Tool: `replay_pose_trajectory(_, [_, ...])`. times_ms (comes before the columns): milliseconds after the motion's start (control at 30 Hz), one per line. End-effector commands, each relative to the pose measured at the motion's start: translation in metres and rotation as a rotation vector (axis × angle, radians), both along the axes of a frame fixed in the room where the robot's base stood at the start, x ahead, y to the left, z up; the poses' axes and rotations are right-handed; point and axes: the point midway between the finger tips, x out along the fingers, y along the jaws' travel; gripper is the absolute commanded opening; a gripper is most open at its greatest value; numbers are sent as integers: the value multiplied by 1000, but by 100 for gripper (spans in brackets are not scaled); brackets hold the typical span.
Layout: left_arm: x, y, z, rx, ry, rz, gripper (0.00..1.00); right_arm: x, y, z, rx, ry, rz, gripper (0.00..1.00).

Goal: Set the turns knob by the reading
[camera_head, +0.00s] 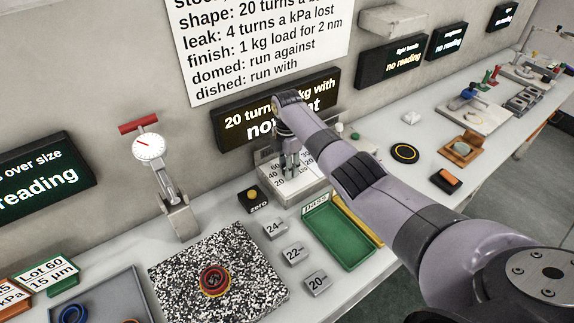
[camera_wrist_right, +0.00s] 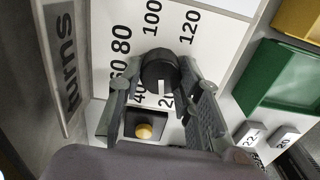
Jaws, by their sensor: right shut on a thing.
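The black turns knob (camera_wrist_right: 158,70) sits on a white dial plate (camera_wrist_right: 215,45) marked from 20 to 120, beside the word "turns". My right gripper (camera_wrist_right: 163,85) has its fingers closed on both sides of the knob. A white mark on the knob lies close to the 20 label. In the head view my right gripper (camera_head: 290,163) points down at the dial box (camera_head: 305,185), and its fingers hide the knob. The dark reading display (camera_head: 232,124) behind shows "20 turns" and "kg with"; my arm covers part of its text. My left gripper is out of view.
A yellow-topped zero button (camera_head: 253,197) and a green pass tray (camera_head: 322,250) stand near the dial box. Blocks marked 24 (camera_head: 275,230), 22 and 20 lie in front. A dial gauge (camera_head: 150,150) stands behind a speckled plate (camera_head: 180,275) bearing a ringed disc.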

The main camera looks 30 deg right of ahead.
Motion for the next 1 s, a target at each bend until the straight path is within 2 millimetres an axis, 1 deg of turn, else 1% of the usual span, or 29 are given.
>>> replay_pose_trajectory(33, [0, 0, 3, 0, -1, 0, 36, 1, 0, 2, 0, -1, -36, 4])
replay_pose_trajectory(400, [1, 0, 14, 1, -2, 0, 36, 2, 0, 2, -1, -1, -378, 4])
replay_pose_trajectory(1000, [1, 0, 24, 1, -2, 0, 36, 4, -2, 2, -2, -3, -947, 4])
